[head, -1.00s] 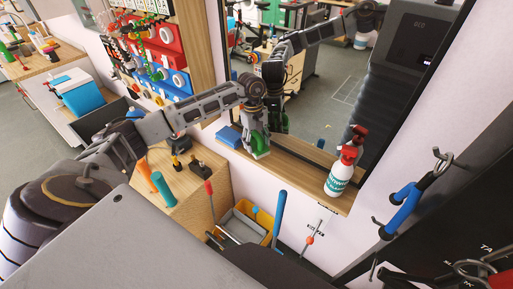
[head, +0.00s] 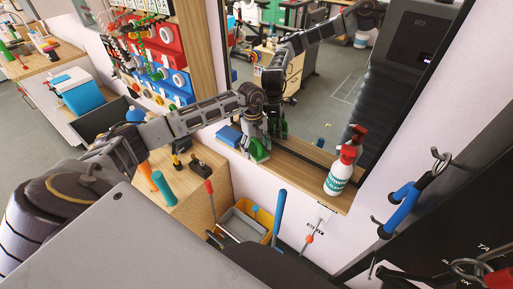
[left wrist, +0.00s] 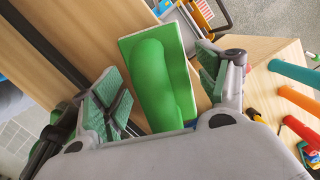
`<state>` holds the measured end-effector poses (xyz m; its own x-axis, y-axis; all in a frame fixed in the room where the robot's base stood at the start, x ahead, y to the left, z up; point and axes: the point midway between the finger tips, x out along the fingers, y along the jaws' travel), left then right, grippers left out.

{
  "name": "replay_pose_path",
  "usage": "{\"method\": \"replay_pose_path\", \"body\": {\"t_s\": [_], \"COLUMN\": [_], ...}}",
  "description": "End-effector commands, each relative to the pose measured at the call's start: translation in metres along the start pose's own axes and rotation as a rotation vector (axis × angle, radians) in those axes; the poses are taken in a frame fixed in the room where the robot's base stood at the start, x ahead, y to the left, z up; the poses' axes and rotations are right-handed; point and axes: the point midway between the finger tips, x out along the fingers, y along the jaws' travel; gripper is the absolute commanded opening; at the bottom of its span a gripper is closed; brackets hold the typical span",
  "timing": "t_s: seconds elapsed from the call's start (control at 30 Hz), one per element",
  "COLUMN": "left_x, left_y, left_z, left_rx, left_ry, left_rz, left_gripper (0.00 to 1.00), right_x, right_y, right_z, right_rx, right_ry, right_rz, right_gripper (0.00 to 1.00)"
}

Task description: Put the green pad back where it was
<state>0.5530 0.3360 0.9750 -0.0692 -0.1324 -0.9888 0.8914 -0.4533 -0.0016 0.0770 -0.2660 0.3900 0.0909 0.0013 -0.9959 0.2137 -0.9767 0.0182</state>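The green pad (left wrist: 158,85), a flat green block with a rounded handle, lies on the wooden ledge (left wrist: 75,20) in the left wrist view. My left gripper (left wrist: 160,88) is open around it, with one finger on each side of the handle and a visible gap on both sides. In the head view my left gripper (head: 257,152) is low over the ledge (head: 295,176), in front of the mirror. There it hides most of the pad, and I cannot tell the pad from the green finger linings. My right gripper is not in view.
A blue block (head: 228,136) lies on the ledge left of the gripper. A spray bottle with a red top (head: 341,171) stands to the right. Below are a yellow bin (head: 264,222) and a wooden cabinet (head: 190,202) with tools. The ledge between gripper and bottle is clear.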

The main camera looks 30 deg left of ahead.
Motion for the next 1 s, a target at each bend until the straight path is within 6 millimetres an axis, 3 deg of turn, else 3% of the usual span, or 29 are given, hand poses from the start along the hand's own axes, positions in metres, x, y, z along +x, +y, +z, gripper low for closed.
{"method": "replay_pose_path", "body": {"t_s": [0.53,1.0], "left_x": [-0.003,-0.056], "left_y": [0.0,0.001], "left_z": [0.001,0.0], "left_rx": [0.0,0.0], "left_ry": [0.0,0.002], "left_rz": [0.0,0.003], "left_gripper": [0.78,0.78], "right_x": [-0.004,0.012], "right_y": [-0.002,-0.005], "right_z": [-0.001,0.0], "right_rx": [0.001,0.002], "right_ry": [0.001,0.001], "right_rz": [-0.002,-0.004], "right_gripper": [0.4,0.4]}}
